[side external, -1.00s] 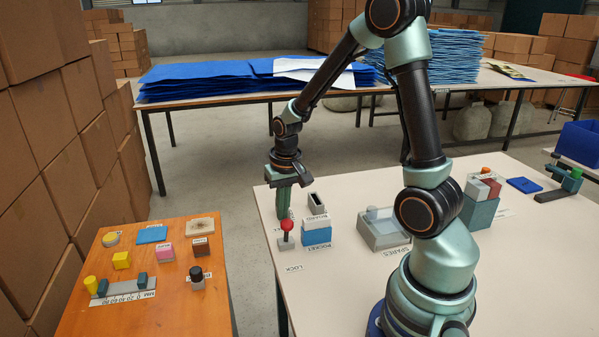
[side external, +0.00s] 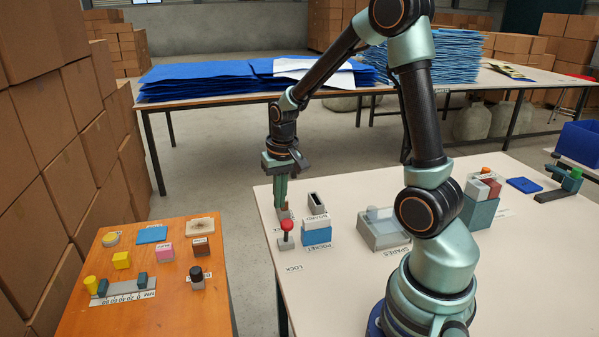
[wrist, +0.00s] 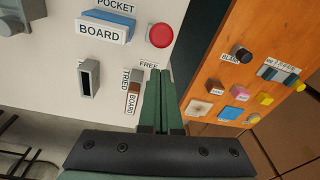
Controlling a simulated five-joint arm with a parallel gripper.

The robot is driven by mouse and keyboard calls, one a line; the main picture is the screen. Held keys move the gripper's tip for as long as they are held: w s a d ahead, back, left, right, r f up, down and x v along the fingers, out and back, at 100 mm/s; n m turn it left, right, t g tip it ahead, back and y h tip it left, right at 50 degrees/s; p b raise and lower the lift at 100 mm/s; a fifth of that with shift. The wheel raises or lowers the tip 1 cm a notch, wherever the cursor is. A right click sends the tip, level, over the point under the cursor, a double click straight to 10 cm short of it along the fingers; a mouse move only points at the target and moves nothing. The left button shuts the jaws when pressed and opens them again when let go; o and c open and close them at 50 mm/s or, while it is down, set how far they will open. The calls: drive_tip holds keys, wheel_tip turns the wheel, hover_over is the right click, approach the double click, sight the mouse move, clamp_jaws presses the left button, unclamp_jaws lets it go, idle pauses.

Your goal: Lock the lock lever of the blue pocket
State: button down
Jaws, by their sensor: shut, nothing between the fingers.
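The blue pocket (side external: 317,237) is a blue block with a POCKET label on the pale table; its edge also shows at the top of the wrist view (wrist: 104,22). The lock lever (side external: 287,227) stands to its left on a small grey base, above a LOCK label. Its red round knob shows in the wrist view (wrist: 160,35), near a FREE label. My gripper (side external: 282,206) has its green fingers together and empty, pointing down behind the lever. In the wrist view the fingertips (wrist: 160,72) lie below the knob, apart from it in the picture.
A small brown-and-grey piece (wrist: 133,95) lies by the fingers, near TRIED and BOARD labels. A slotted grey block (side external: 317,203) stands behind the pocket. A grey spares box (side external: 382,232) is to the right. An orange table (side external: 150,255) with several small parts stands left.

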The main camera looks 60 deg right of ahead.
drive_tip(key=w+d+r, duration=0.1)
drive_tip(key=w, duration=0.1)
wheel_tip(320, 180, up, 7)
hover_over(284, 222)
drive_tip(key=s, duration=0.1)
drive_tip(key=shift+a, duration=0.35)
